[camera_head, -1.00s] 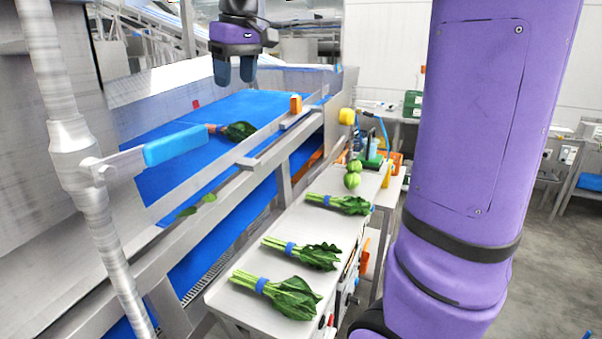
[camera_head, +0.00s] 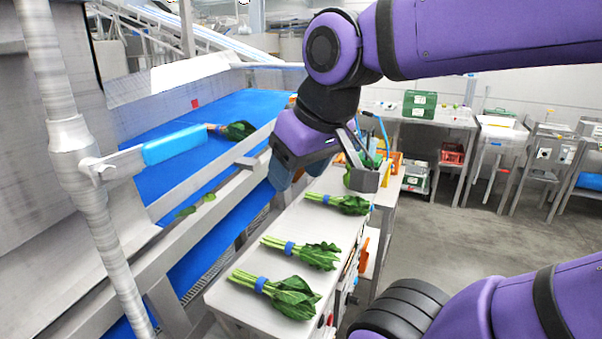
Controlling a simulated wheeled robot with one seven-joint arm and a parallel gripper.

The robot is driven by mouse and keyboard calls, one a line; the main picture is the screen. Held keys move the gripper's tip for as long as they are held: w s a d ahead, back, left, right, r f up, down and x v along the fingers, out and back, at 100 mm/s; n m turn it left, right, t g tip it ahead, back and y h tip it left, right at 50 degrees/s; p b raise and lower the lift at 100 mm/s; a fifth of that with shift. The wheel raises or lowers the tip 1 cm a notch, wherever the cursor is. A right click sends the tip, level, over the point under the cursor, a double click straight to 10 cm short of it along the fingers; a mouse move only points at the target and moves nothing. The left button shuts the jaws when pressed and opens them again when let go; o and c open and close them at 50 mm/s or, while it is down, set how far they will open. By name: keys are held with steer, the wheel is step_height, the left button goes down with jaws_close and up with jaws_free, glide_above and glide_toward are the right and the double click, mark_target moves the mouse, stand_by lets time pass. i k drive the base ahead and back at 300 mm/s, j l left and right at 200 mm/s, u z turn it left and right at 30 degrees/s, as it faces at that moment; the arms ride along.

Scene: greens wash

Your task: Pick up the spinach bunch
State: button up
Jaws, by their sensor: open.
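Three spinach bunches with blue bands lie on the narrow white table: a near one (camera_head: 277,293), a middle one (camera_head: 303,252) and a far one (camera_head: 338,203). Another leafy bunch (camera_head: 238,130) lies on the blue belt; its stems show reddish. Which one the task means, I cannot tell. My gripper (camera_head: 296,172) hangs over the far end of the white table, beyond and left of the far bunch, apart from it.
The blue belt (camera_head: 250,106) runs along the left behind a metal rail. A blue-handled lever (camera_head: 174,145) on a post stands at the near left. Loose leaves (camera_head: 187,211) lie on the rail. Benches with a green box (camera_head: 419,104) stand behind; the floor at right is clear.

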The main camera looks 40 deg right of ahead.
mark_target(295, 298)
steer(key=k+j+z, duration=0.15)
steer(key=z, duration=0.35)
steer(key=k+j+z, duration=0.2)
steer(key=z, duration=0.3)
